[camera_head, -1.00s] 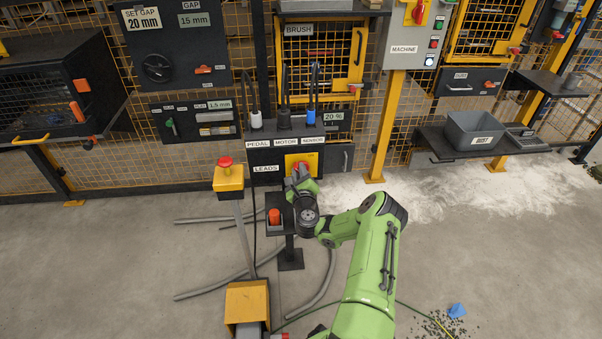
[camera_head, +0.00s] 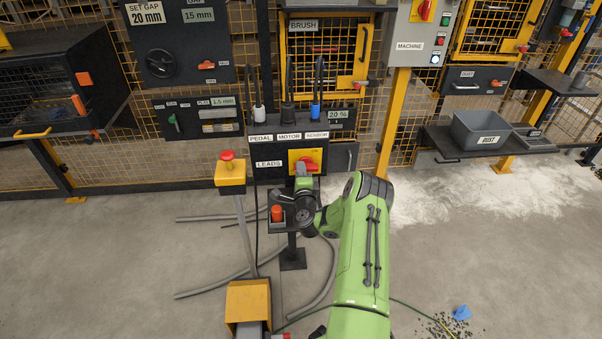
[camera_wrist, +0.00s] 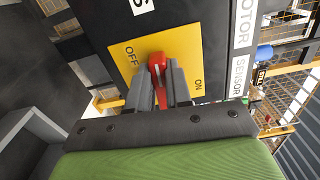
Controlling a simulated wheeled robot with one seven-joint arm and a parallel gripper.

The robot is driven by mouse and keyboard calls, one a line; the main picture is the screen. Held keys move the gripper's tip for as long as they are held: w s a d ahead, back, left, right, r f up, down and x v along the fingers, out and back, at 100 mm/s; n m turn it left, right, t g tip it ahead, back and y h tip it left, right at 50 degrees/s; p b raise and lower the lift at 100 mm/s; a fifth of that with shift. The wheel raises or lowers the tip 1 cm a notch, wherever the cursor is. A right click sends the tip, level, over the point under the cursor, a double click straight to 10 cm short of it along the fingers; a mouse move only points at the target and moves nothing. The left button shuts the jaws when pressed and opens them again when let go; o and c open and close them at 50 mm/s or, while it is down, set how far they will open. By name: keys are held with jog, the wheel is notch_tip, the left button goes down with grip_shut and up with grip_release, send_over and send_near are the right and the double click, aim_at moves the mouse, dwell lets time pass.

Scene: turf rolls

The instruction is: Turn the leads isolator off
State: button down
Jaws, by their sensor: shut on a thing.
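The leads isolator is a red handle (camera_head: 307,162) on a yellow plate (camera_head: 294,155), beside the LEADS label on the dark box. The wrist view shows the yellow plate (camera_wrist: 185,50) close up, with OFF on the left and ON on the lower right. My gripper (camera_wrist: 160,78) has one grey finger on each side of the red handle (camera_wrist: 157,70) and is shut on it. The handle points between the two words. In the head view my gripper (camera_head: 303,172) is just below the plate, and its fingertips are hard to make out.
Three plugs with cables stand on top of the box, behind the PEDAL, MOTOR and SENSOR labels (camera_head: 289,137). A small stand with an orange-red knob (camera_head: 277,212) is below my wrist. Grey hoses lie on the floor.

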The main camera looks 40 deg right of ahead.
jog(key=shift+w+r+n, duration=0.1)
jog(key=shift+r+n, duration=0.05)
jog(key=shift+n, duration=0.45)
jog(key=c, duration=1.3)
grip_release()
jog(key=shift+o, duration=1.2)
jog(key=shift+f, duration=0.25)
